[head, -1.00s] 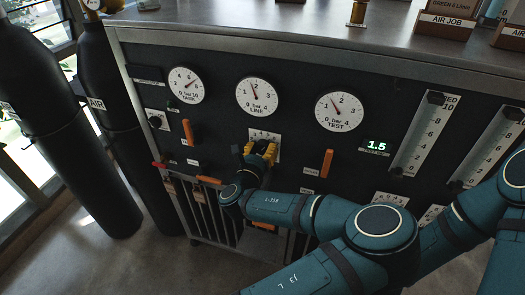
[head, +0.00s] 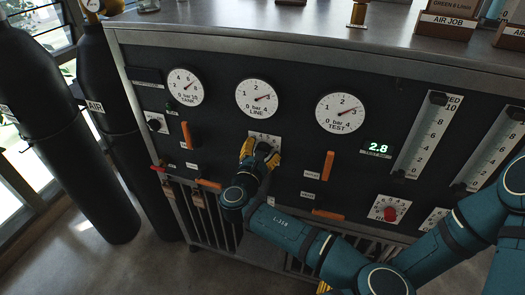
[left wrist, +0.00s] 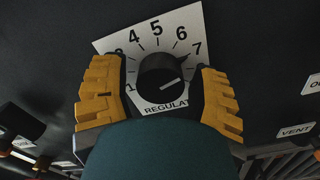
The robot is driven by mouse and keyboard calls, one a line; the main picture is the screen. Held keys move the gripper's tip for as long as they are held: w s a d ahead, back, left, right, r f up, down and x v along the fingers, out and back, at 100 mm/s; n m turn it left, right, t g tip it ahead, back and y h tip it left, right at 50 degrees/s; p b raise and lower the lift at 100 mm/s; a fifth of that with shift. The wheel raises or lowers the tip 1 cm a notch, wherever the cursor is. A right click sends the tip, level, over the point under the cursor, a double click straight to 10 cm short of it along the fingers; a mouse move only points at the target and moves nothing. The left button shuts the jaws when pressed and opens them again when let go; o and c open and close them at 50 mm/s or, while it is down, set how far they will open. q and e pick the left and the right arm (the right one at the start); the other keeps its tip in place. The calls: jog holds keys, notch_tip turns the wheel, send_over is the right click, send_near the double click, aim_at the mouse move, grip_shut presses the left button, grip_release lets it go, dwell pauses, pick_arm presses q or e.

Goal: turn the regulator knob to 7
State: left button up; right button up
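The regulator knob (left wrist: 162,75) is round and black on a white plate (left wrist: 150,38) with numbers. The digital display (head: 377,148) reads 2.8. A yellow bit of my right gripper (head: 323,287) shows at the bottom edge; its fingers are mostly hidden.
Orange levers (head: 328,165) stand near the knob on the dark panel. Gauges for tank (head: 186,86), line (head: 257,98) and test (head: 341,112) sit above. A red knob (head: 390,214) is at the lower right. Black cylinders (head: 45,120) stand at the left.

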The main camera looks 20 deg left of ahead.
pick_arm(q)
jog(key=shift+f, duration=0.1)
jog(key=s, duration=0.7)
jog(key=shift+a, duration=0.1)
dwell(0.4)
notch_tip(320, 180, up, 10)
dwell(0.6)
